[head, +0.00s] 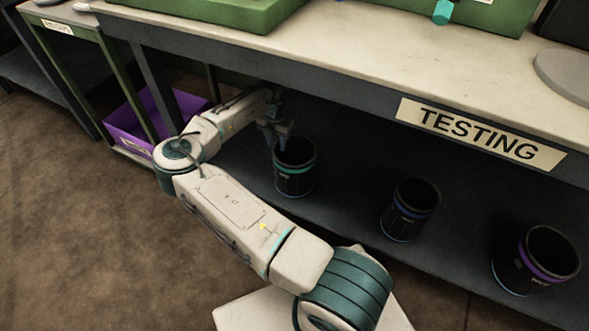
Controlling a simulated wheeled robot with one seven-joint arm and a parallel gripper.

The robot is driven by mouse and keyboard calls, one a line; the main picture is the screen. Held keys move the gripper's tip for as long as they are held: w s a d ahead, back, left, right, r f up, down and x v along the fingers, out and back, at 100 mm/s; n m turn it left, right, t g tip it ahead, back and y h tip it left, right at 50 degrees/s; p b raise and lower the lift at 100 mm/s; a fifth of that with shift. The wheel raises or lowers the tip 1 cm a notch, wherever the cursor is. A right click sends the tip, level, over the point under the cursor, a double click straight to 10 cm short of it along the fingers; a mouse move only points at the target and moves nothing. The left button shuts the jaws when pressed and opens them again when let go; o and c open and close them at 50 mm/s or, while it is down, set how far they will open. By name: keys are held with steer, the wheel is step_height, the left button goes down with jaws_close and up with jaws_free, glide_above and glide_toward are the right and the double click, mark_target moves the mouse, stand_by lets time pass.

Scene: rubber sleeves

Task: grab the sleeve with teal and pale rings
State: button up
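A black open-topped sleeve (294,178) with a teal ring below its rim and a paler band stands upright on the dark lower shelf. My gripper (281,142) reaches in under the table from the left and points down at this sleeve's rim, at its left and back side. The fingers are dark and small here. I cannot tell whether they touch the rim, or whether they are open or shut.
A black sleeve with blue rings (411,210) and a larger one with a purple ring (535,261) stand to the right on the shelf (350,222). The tabletop edge with a TESTING sign (480,130) overhangs them. A purple bin (130,128) sits at left.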

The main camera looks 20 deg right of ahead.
mark_target(277, 150)
step_height(277, 150, down, 5)
steer(key=shift+r+b, duration=0.1)
steer(key=shift+b, duration=0.6)
jaws_close()
steer(key=shift+r, duration=0.1)
stand_by(0.7)
